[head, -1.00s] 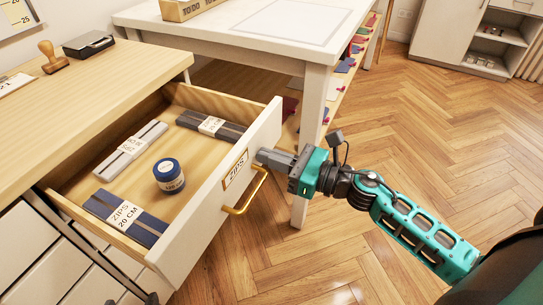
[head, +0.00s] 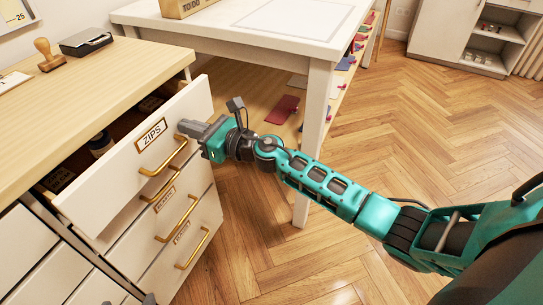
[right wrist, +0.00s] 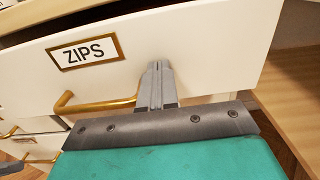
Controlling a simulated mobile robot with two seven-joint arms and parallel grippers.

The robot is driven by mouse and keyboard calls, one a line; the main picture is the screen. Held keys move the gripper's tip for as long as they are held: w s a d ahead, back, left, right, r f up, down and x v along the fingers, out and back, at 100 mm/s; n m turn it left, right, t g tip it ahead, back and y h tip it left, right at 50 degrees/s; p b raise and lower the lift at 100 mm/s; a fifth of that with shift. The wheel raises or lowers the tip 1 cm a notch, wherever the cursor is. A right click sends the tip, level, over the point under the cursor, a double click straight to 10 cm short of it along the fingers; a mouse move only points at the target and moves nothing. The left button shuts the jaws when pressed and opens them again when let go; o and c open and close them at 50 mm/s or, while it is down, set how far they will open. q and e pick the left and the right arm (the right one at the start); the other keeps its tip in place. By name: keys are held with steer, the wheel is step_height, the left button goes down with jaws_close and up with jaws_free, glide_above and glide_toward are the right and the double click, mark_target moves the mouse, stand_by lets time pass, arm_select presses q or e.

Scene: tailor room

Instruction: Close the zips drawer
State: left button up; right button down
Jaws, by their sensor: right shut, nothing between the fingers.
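The zips drawer (head: 110,175) is the top drawer of the wooden-topped cabinet and stands partly open, with a dark gap behind its white front. Its front carries a ZIPS label (head: 151,134) and a brass handle (head: 165,160). My right gripper (head: 184,126) is shut and empty, its tips at the drawer front to the right of the label. In the right wrist view the closed fingers (right wrist: 157,66) meet the white front right of the ZIPS label (right wrist: 86,50), just beside the handle (right wrist: 95,105). The drawer's contents are mostly hidden. I do not clearly see my left gripper.
The cabinet top (head: 90,75) holds a wooden stamp (head: 48,55) and a dark ink pad (head: 86,42). Lower drawers with brass handles (head: 178,218) sit beneath. A white table (head: 240,22) stands behind, its leg (head: 312,130) right of the gripper. Wooden floor lies open to the right.

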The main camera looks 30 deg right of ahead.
steer(key=b+x, duration=0.1)
steer(key=x, duration=0.4)
steer(key=shift+w+a, duration=0.15)
steer(key=shift+w, duration=0.05)
steer(key=shift+w+a+b, duration=0.2)
steer(key=shift+b, duration=0.15)
arm_select(q)
steer(key=shift+w+d+f, duration=0.15)
steer(key=shift+d+f, duration=0.05)
steer(key=shift+d, duration=0.35)
arm_select(e)
steer(key=shift+w+r, duration=0.15)
steer(key=shift+r, duration=0.05)
arm_select(q)
steer(key=shift+r, duration=0.1)
arm_select(e)
steer(key=shift+a+r, duration=0.1)
steer(key=shift+r, duration=0.05)
